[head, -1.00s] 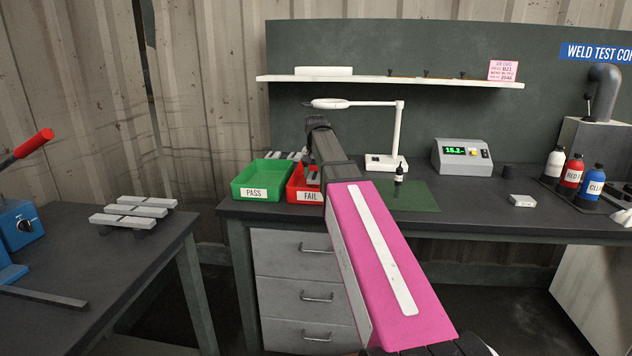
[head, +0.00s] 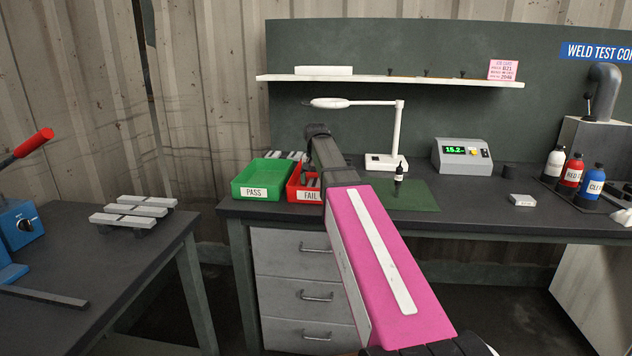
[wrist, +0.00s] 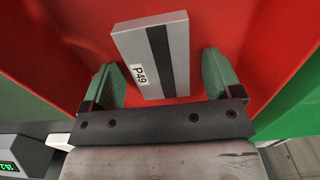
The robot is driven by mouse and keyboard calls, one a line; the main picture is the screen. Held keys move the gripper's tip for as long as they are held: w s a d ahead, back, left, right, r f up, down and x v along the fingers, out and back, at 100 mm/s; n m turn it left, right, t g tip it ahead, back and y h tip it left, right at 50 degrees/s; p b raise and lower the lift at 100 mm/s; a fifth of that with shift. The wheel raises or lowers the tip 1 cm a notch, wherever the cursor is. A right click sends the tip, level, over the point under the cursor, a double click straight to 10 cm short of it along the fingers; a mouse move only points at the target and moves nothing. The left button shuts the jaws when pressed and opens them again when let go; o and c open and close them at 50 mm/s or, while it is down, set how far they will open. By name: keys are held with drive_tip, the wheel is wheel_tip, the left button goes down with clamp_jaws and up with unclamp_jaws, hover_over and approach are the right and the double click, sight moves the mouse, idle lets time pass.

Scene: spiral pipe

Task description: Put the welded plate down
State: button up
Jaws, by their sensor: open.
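The welded plate (wrist: 155,58) is a grey plate with a dark band down its middle and a label reading P49. It lies inside the red FAIL bin (head: 310,196), as the wrist view shows. My gripper (wrist: 163,82) is open, with one green-padded finger on each side of the plate's near part. A small gap shows between the plate and each finger. In the head view my arm hides much of the red bin, and my fingers cannot be made out there.
The green PASS bin (head: 262,180) stands directly left of the red bin. A white magnifier lamp (head: 385,160) stands to the right on the dark bench (head: 470,215). Several plates (head: 135,210) lie on the left table. A grey meter (head: 461,155) and bottles stand further right.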

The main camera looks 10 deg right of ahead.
sight(316, 182)
wheel_tip(316, 182, up, 12)
idle(0.6)
drive_tip(key=shift+r, duration=0.1)
